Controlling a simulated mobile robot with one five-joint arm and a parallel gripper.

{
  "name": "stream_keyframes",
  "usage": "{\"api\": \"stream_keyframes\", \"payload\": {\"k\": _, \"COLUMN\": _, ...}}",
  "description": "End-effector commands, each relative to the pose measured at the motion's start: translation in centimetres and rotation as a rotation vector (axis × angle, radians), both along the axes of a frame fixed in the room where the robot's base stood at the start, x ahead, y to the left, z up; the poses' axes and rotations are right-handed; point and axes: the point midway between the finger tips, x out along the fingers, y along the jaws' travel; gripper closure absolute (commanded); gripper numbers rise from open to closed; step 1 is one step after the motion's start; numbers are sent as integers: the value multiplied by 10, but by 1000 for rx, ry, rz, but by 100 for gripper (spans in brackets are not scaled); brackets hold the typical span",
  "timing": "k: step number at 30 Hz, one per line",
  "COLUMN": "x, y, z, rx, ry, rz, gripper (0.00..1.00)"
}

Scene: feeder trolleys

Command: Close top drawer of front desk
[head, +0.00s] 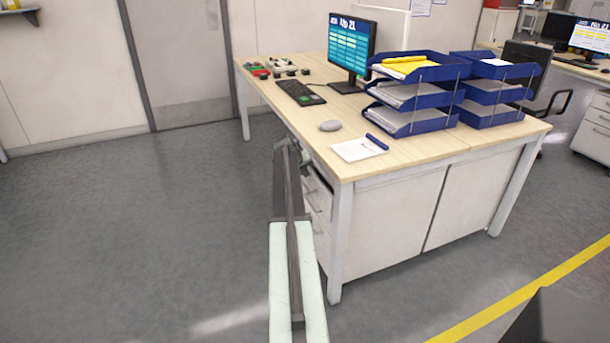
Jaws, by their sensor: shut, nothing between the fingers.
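The front desk (410,165) has a light wood top and pale legs. Under its left side is a white drawer unit (318,212) with handles on its left-facing fronts. The top drawer (316,184) is just below the desktop and partly hidden by my arm. I cannot tell how far open it is. My arm reaches forward along the left of the desk. My gripper (304,158) is at its far end, close to the desk's left edge near the drawer unit. It is small in view and shut, with nothing seen in it. Whether it touches the drawer is unclear.
On the desk are a monitor (351,45), a keyboard (300,92), a mouse (330,125), a notepad (358,150) and blue paper trays (412,98). The floor (170,220) left of the desk is clear. A grey-framed door (180,60) is behind.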

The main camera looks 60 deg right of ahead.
Motion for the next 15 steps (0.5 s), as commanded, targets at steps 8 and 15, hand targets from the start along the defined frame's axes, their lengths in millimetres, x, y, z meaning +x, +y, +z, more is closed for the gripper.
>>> {"api": "stream_keyframes", "payload": {"k": 8, "x": 15, "y": 9, "z": 0, "rx": 0, "ry": -1, "rz": 20, "gripper": 100}}
{"api": "stream_keyframes", "payload": {"k": 15, "x": 21, "y": 14, "z": 0, "rx": 0, "ry": -1, "rz": 27, "gripper": 100}}
